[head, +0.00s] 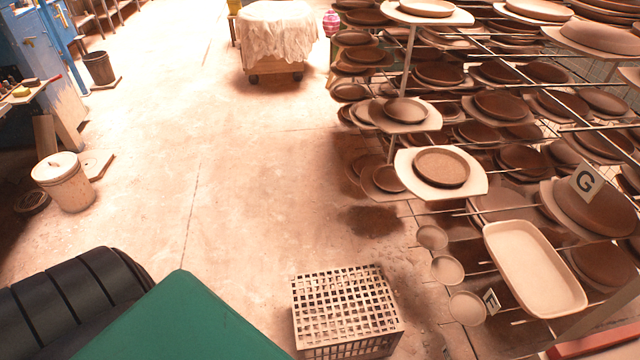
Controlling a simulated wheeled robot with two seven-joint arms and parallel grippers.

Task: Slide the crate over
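Neither of my grippers shows in the head view, so I cannot see anything held or touching the crate.
A rack (407,60) full of clay plates fills the right side, its shelves jutting out near the crate. A green surface (185,325) and a black ribbed object (75,300) lie at the lower left. A lidded bin (63,182) stands left. The middle floor is clear.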

